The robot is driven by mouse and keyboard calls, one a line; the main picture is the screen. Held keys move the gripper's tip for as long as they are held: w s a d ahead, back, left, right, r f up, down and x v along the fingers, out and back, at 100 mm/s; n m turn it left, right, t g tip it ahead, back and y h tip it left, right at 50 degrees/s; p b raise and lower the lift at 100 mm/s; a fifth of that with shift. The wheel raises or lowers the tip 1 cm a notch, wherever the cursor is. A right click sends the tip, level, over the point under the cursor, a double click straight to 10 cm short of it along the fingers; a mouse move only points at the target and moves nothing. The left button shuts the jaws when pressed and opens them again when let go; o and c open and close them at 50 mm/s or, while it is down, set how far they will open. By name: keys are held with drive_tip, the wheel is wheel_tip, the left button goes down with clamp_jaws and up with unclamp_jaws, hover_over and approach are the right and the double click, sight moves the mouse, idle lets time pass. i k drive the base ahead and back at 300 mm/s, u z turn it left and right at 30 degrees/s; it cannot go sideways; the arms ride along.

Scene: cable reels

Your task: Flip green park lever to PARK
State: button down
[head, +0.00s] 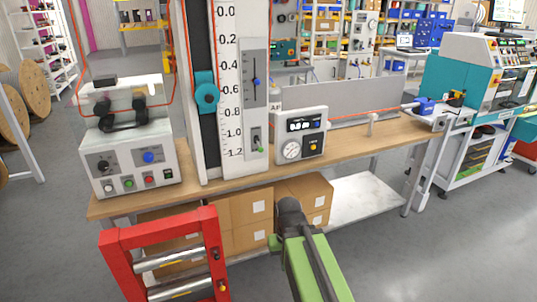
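A grey control panel (254,100) is mounted on the right side of the tall scale column. A small green lever (257,140) sits in the lower part of this panel, near the -1.2 mark. It is too small to tell its position or read any label. A blue-knobbed lever (256,82) sits in a slot above it. My green arm with its dark grey joint reaches up from the bottom edge, below the bench and apart from the panel. My gripper fingers cannot be made out.
A wooden bench (386,139) carries a white gauge box (300,135) right of the column and a white button machine (133,152) on the left. A red roller frame (110,250) stands front left. Cardboard boxes (244,237) sit below. The floor at right is clear.

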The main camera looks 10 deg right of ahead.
sight(261, 149)
drive_tip(key=u, duration=0.1)
drive_tip(key=i, duration=0.55)
drive_tip(key=u, duration=0.55)
drive_tip(key=i, duration=0.7)
drive_tip(key=u, duration=0.5)
